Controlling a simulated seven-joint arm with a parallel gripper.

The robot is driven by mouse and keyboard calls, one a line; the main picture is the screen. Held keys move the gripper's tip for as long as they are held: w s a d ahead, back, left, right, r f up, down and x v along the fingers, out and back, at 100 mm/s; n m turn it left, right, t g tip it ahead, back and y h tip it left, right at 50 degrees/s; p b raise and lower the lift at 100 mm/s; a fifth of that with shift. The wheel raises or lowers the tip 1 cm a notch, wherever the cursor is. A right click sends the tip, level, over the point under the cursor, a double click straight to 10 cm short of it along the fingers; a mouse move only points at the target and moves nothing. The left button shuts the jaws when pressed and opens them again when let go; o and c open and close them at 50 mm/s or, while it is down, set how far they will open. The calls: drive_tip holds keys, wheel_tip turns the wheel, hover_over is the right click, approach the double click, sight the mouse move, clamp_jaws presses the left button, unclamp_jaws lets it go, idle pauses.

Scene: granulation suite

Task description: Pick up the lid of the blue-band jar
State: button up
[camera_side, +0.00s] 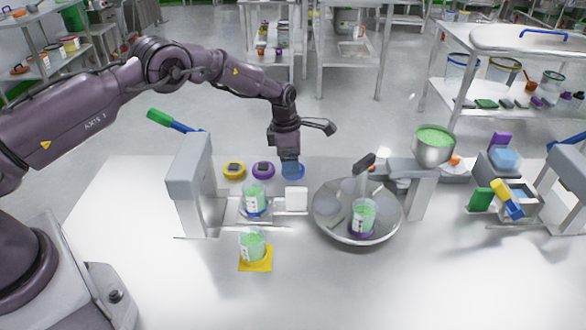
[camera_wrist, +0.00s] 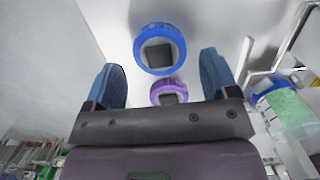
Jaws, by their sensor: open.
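The blue lid (camera_wrist: 160,69), a blue ring with a dark square grip in its middle, lies flat on the white table. In the side view the blue lid (camera_side: 293,175) is at the right end of a row of lids, partly hidden by my fingers. My gripper (camera_side: 291,163) points down just over it. In the wrist view my gripper (camera_wrist: 160,68) is open and empty, with the lid showing between and beyond the blue fingertips. The blue-band jar (camera_side: 255,198), with green contents, stands without a lid on a grey stand; it also shows in the wrist view (camera_wrist: 285,105).
A purple lid (camera_side: 263,170) and a yellow lid (camera_side: 234,170) lie left of the blue lid. A purple-band jar (camera_side: 363,217) stands on a round metal pan (camera_side: 330,226). Another jar (camera_side: 253,244) stands on a yellow mat. A grey upright (camera_side: 190,180) rises at left.

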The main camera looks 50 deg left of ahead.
wheel_tip(320, 180, down, 2)
drive_tip(key=shift+w+f, duration=0.15)
drive_tip(key=shift+f, duration=0.05)
drive_tip(key=c, duration=0.7)
drive_tip(key=shift+r, duration=0.1)
drive_tip(key=shift+c, duration=0.2)
